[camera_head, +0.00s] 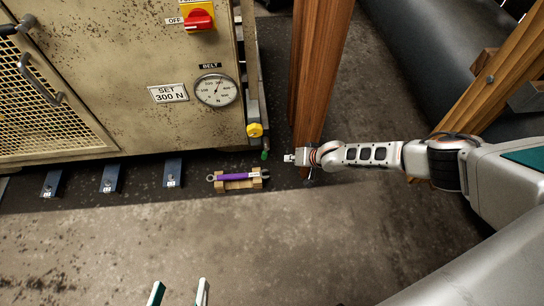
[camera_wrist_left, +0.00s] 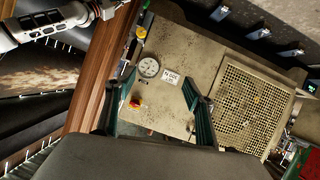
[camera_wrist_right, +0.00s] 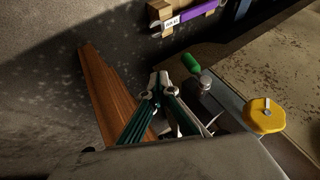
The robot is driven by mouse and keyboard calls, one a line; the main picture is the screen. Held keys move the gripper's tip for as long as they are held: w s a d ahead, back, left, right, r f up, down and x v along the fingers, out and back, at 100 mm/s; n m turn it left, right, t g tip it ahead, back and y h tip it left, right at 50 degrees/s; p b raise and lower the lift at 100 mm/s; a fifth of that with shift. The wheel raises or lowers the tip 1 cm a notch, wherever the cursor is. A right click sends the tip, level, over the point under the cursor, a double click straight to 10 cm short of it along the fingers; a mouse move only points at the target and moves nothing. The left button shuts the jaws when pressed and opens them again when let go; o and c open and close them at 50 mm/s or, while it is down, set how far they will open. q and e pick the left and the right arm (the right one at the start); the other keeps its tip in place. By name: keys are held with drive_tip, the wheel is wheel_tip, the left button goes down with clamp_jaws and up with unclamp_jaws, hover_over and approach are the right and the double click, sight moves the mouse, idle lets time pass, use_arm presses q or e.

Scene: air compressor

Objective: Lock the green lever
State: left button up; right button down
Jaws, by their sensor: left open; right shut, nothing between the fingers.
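The green lever (camera_wrist_right: 190,63) shows in the right wrist view, beside a metal fitting at the machine's edge. In the head view it is a small green piece (camera_head: 264,155) below the yellow knob. My right gripper (camera_head: 289,158) is just right of the lever there, with a gap in the picture. In the right wrist view its fingers (camera_wrist_right: 158,82) are shut and empty, left of the lever; I cannot tell the depth between them. My left gripper (camera_head: 178,292) is open and empty at the bottom of the head view, far from the lever.
A yellow knob (camera_head: 254,130) is on the machine's corner beside the lever. A purple wrench (camera_head: 238,176) lies on a wooden holder (camera_head: 222,187) nearby. A wooden post (camera_head: 315,70) stands close behind my right gripper. The floor (camera_head: 300,240) in front is clear.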

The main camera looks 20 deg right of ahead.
sight(265, 153)
use_arm(q)
drive_tip(key=shift+s+d+f+n+h+b, duration=0.15)
drive_tip(key=shift+s+d+n+b, duration=0.1)
drive_tip(key=shift+d+n+b, duration=0.4)
drive_tip(key=shift+s+d+f+n+h+b, duration=0.15)
drive_tip(key=shift+s+d+n+b, duration=0.15)
drive_tip(key=shift+d+n, duration=0.55)
drive_tip(key=shift+s+d+f+n+b, duration=0.2)
drive_tip(key=shift+d+n+b, duration=0.4)
drive_tip(key=shift+n, duration=0.2)
use_arm(e)
drive_tip(key=w+a+f, duration=0.3)
drive_tip(key=w+a, duration=0.1)
drive_tip(key=shift+w+a, duration=0.35)
use_arm(q)
drive_tip(key=shift+r, duration=0.15)
